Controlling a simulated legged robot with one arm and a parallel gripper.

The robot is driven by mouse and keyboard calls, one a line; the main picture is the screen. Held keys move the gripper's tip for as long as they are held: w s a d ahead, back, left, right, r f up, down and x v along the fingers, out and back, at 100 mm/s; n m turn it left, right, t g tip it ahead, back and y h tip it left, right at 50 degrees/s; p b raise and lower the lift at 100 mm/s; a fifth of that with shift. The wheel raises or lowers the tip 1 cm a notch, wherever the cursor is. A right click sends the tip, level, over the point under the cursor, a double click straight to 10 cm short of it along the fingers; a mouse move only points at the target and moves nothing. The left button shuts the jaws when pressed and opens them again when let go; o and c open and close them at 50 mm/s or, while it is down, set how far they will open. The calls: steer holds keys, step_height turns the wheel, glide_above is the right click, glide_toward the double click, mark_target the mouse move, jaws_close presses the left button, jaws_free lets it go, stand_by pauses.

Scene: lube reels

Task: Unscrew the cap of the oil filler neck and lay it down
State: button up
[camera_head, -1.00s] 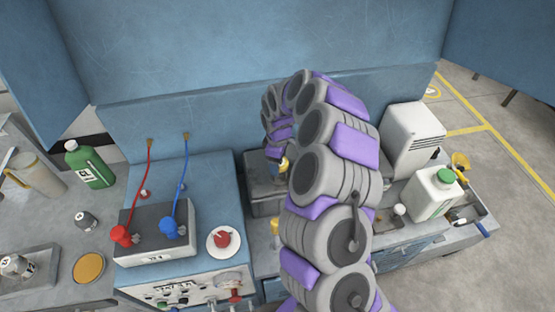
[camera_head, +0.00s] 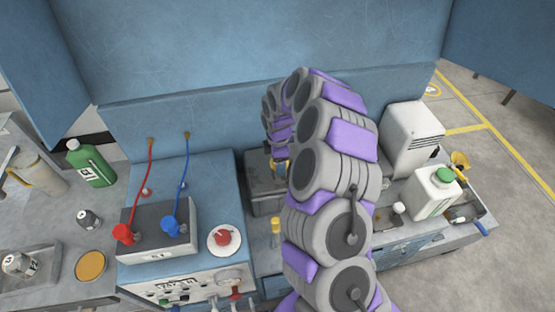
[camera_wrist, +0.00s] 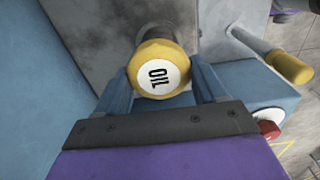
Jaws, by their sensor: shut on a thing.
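The yellow oil filler cap (camera_wrist: 160,68), with a white top lettered "OIL", sits between the two fingers of my gripper (camera_wrist: 161,84) in the wrist view. The gripper is shut on it. A dark round neck (camera_wrist: 152,32) shows right behind the cap; I cannot tell whether the two are still joined.
A yellow-handled lever (camera_wrist: 288,66) is right of the cap. A battery (camera_head: 158,232) with red and blue clamps stands left. A white jug with a green cap (camera_head: 434,190) stands in a tray at right. A red knob (camera_head: 224,238) sits on the blue housing.

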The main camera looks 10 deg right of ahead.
steer(key=shift+r+p, duration=0.4)
steer(key=shift+r, duration=0.9)
steer(key=shift+r+p, duration=0.95)
steer(key=shift+r, duration=1.6)
steer(key=shift+f, duration=0.1)
